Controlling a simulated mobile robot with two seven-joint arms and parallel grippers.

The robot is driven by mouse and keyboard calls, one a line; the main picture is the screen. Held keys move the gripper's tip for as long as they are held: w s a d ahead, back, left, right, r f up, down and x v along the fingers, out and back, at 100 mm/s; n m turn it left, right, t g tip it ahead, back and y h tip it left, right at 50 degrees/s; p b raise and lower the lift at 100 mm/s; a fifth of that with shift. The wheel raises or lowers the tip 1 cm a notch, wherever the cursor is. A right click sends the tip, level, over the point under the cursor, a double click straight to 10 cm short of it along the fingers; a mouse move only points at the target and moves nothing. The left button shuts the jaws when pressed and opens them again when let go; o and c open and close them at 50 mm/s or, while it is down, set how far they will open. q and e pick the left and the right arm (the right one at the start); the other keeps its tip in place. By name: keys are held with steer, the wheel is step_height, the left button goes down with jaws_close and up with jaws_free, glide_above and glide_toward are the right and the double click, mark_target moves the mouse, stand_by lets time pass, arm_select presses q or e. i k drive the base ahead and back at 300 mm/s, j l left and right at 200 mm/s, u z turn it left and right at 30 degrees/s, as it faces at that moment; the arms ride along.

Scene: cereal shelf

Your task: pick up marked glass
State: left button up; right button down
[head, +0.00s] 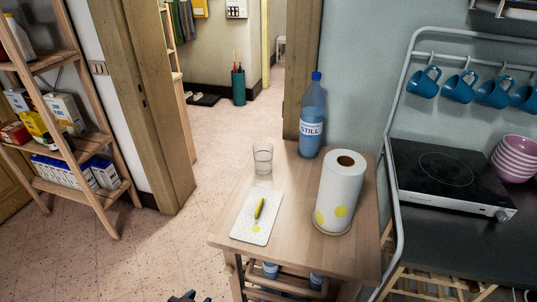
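A clear drinking glass (263,158) stands upright near the back left edge of the small wooden table (290,232). It looks empty or nearly so, and I see no distinct mark on it. A small dark tip at the bottom edge of the head view, left of the table, seems to be part of my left gripper (182,297). It is well short of the glass, and too little shows to tell open from shut. My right gripper is not in view.
A blue water bottle (312,117) stands behind and right of the glass. A paper towel roll (340,192) stands at right. A hotplate (440,172) is farther right. Floor left of the table is clear.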

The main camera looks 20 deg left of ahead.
mark_target(263, 151)
steer(key=u, duration=1.2)
steer(key=i+j+u, duration=0.1)
steer(key=u, duration=0.3)
steer(key=i+u, duration=0.1)
steer(key=u, duration=0.3)
steer(key=i+j+u, duration=0.1)
steer(key=u, duration=0.35)
steer(key=i, duration=1.3)
steer(key=i+z, duration=0.3)
steer(key=i, duration=0.15)
steer(key=i+j+z, duration=0.3)
steer(key=i, duration=0.15)
